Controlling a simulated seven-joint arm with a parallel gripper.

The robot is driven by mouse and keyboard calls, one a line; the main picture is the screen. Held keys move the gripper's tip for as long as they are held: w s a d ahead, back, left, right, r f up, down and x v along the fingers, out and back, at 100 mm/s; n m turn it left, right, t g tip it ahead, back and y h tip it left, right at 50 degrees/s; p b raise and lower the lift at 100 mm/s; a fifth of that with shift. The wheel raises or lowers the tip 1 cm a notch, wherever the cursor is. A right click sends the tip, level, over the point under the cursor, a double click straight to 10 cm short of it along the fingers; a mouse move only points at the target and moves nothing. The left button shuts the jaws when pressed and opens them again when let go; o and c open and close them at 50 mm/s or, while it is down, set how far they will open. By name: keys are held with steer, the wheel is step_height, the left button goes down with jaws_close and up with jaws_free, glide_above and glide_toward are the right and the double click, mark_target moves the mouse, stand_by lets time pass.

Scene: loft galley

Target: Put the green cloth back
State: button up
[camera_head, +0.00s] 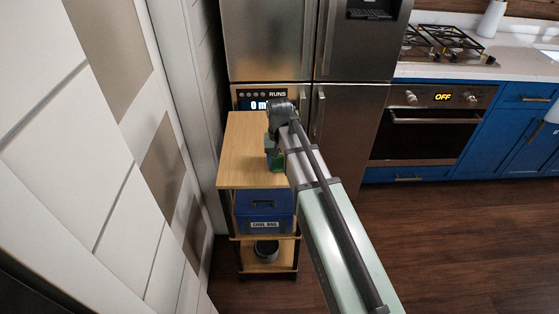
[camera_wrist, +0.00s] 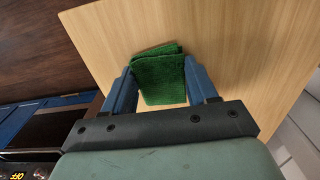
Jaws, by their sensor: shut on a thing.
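The green cloth (camera_wrist: 160,76) is a small folded square between the two blue fingers of my gripper (camera_wrist: 161,88) in the wrist view. My gripper is shut on it, over the light wooden top (camera_wrist: 240,50) of a small shelf cart. Whether the cloth touches the top is unclear. In the head view, my gripper (camera_head: 272,150) is above the right part of the cart's wooden top (camera_head: 243,150). Only a sliver of the green cloth (camera_head: 279,164) shows there, the rest hidden behind my arm.
Below the top, a blue box labelled "COOL BAG" (camera_head: 262,212) and a dark round pot (camera_head: 266,250) sit on the cart's shelves. A steel fridge (camera_head: 355,50) stands behind, and a white panelled wall (camera_head: 110,130) is at left. The wooden floor (camera_head: 440,230) at right is clear.

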mark_target(279, 162)
steer(key=o, duration=0.9)
steer(key=shift+f, duration=0.1)
steer(key=shift+o, duration=0.2)
step_height(279, 162, up, 12)
stand_by(0.5)
